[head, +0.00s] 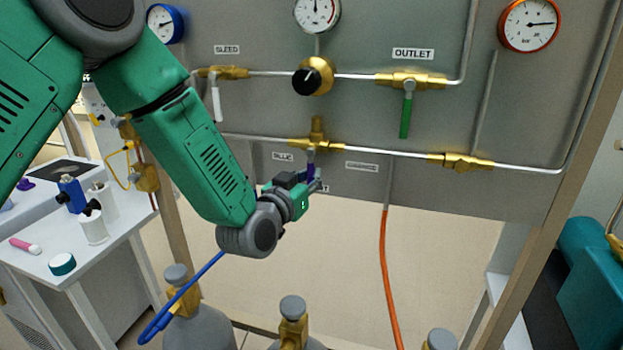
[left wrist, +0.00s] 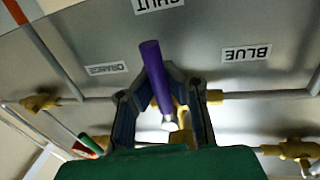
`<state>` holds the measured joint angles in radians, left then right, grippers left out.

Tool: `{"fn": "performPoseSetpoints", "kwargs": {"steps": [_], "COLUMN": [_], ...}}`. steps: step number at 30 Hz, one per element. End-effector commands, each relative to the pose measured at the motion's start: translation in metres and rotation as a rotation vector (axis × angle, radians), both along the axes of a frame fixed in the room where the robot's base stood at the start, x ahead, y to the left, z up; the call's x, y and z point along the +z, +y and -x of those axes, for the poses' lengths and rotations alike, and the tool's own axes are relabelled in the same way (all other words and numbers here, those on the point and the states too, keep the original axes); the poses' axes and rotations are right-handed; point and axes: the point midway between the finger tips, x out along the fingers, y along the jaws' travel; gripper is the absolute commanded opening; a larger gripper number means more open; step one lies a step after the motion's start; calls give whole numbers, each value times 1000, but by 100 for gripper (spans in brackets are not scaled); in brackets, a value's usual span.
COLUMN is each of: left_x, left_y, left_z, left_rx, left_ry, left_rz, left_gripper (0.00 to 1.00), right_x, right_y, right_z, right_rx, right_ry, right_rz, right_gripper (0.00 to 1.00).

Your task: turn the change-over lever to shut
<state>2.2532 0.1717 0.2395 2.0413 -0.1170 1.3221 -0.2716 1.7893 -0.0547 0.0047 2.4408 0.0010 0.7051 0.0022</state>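The change-over lever is purple. In the left wrist view the lever (left wrist: 155,75) stands between the two fingers of my left gripper (left wrist: 158,75), and both fingertips appear to touch its sides. It points at the SHUT label (left wrist: 158,4), between the ORANGE label (left wrist: 105,68) and the BLUE label (left wrist: 247,53). In the head view only a bit of the lever (head: 311,158) shows below the brass change-over valve (head: 317,137). There my left gripper (head: 314,184) is at the lever and covers most of the lower label. My right gripper is not in view.
Above are a black knob (head: 306,80), a green-handled outlet valve (head: 405,115) and a white-handled bleed valve (head: 216,103). An orange hose (head: 386,270) hangs from the panel (head: 450,185). Capped cylinders (head: 293,308) stand below. A white table (head: 100,250) is at the left.

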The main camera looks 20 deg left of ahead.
Motion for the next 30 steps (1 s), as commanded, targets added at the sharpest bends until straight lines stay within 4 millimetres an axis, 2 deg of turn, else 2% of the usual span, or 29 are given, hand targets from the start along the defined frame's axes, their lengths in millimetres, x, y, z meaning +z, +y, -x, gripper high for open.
{"fn": "performPoseSetpoints", "kwargs": {"steps": [1,13,16,26,30], "left_x": [-16,-15,-14,-8,-8], "left_y": [1,-2,-2,-4,-2], "left_z": [6,6,5,5,17], "left_rx": [-1,-3,-3,-5,-5], "left_ry": [38,38,35,22,23], "left_rz": [0,3,3,4,4], "left_gripper": [0,0,33,33,33], "right_x": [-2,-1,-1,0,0], "right_y": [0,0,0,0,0], "right_z": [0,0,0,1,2], "right_rx": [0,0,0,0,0], "right_ry": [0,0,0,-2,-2], "right_rz": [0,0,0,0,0], "right_gripper": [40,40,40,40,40]}}
